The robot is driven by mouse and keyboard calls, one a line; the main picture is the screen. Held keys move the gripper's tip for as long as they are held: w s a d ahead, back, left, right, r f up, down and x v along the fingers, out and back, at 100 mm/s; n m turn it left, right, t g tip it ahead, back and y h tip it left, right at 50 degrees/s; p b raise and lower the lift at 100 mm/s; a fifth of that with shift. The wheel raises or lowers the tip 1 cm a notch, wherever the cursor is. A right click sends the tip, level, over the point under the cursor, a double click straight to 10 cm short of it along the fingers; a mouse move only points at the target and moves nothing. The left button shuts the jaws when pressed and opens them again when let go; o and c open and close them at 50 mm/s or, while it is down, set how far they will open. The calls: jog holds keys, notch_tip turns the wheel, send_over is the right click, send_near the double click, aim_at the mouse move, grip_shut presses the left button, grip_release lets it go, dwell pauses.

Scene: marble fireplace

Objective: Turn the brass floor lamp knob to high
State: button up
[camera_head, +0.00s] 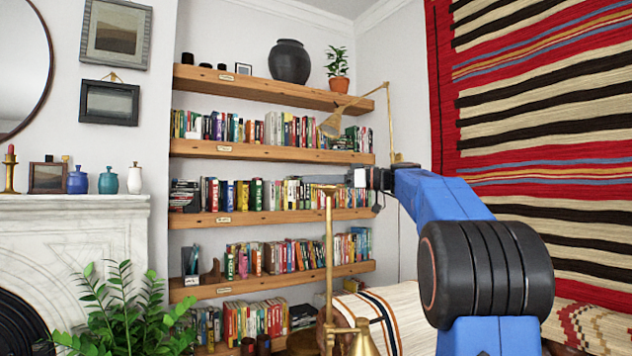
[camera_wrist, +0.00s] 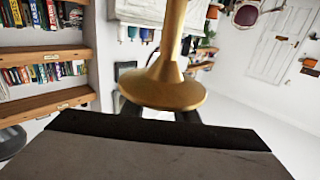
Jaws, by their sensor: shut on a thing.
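The brass floor lamp (camera_head: 328,260) stands as a slim upright pole in the middle of the head view. Its flared brass top, which I take to be the knob (camera_head: 326,188), is at the pole's upper end. My gripper (camera_head: 342,183) reaches it from the right. In the wrist view a large brass stem with a flared round rim (camera_wrist: 165,88) fills the upper middle. My dark fingers (camera_wrist: 158,112) show partly behind and under that rim, shut on the knob. The grip itself and any setting mark are hidden.
A brass swing-arm wall lamp (camera_head: 335,120) hangs above my gripper. Wooden bookshelves (camera_head: 270,148) stand behind the lamp. A brass shade (camera_head: 364,342) is low beside the pole. A leafy plant (camera_head: 120,315) and marble fireplace (camera_head: 85,235) are left; a striped hanging (camera_head: 550,110) is right.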

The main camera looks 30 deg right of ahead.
jog(key=m+t+h, duration=0.1)
jog(key=m+h, duration=0.1)
jog(key=d+m+t+h, duration=0.1)
jog(key=t+h, duration=0.1)
jog(key=w+m+t+h, duration=0.1)
jog(key=m+t+h, duration=0.1)
jog(key=h, duration=0.1)
jog(key=shift+d+m, duration=0.15)
jog(key=shift+m, duration=0.15)
jog(key=shift+w+d+m+t+h, duration=0.1)
jog(key=shift+d+m+t+h, duration=0.2)
jog(key=shift+m+h, duration=0.75)
jog(key=shift+w+d+m+t+h, duration=0.2)
jog(key=shift+m+h, duration=0.35)
jog(key=shift+h, duration=0.85)
jog(key=shift+s+d+m+t+h, duration=0.1)
jog(key=shift+d+m+t+h, duration=0.2)
jog(key=shift+m+h, duration=0.75)
jog(key=shift+d+h, duration=0.15)
jog(key=shift+h, duration=0.35)
jog(key=o, duration=1.1)
jog(key=shift+c, duration=0.2)
jog(key=shift+s, duration=0.15)
jog(key=s+a, duration=0.1)
jog(key=s, duration=1.6)
